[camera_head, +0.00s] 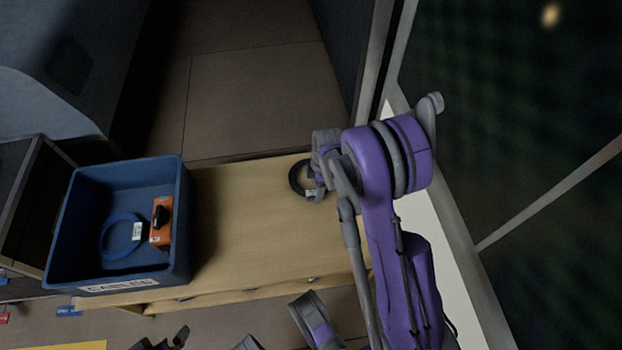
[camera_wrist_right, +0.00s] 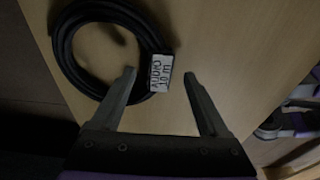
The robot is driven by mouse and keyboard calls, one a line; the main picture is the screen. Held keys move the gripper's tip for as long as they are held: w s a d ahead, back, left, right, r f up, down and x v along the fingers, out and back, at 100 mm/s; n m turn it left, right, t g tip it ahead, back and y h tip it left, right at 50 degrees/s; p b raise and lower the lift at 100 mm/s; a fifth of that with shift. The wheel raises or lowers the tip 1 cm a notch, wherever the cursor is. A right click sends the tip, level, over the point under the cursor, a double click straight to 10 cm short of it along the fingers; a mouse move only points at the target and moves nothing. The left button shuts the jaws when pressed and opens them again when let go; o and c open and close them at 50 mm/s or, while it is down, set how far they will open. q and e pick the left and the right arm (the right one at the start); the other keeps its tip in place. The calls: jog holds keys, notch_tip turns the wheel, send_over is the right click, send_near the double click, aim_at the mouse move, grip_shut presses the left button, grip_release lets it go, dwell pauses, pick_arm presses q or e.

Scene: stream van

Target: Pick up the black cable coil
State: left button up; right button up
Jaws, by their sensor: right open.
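The black cable coil (camera_head: 296,180) lies flat near the far right end of the wooden bench, partly hidden by my right gripper (camera_head: 314,188). In the right wrist view the coil (camera_wrist_right: 66,58) is at the upper left, with a white label (camera_wrist_right: 161,73) reading "AUDIO 10 m". My right gripper (camera_wrist_right: 159,76) is open and empty; its fingertips sit either side of the label in the picture. I cannot tell whether they touch the coil. My left gripper (camera_head: 165,340) shows only as dark tips at the bottom edge, cut off by the frame.
A blue crate (camera_head: 183,225) stands on the left of the bench (camera_head: 255,235), holding a blue cable coil (camera_head: 104,240) and an orange box (camera_head: 160,222). The bench between crate and black coil is clear. A wall and dark window lie close on the right.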

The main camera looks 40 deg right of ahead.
jog(key=shift+f, duration=0.85)
jog(key=shift+r, duration=0.1)
grip_shut()
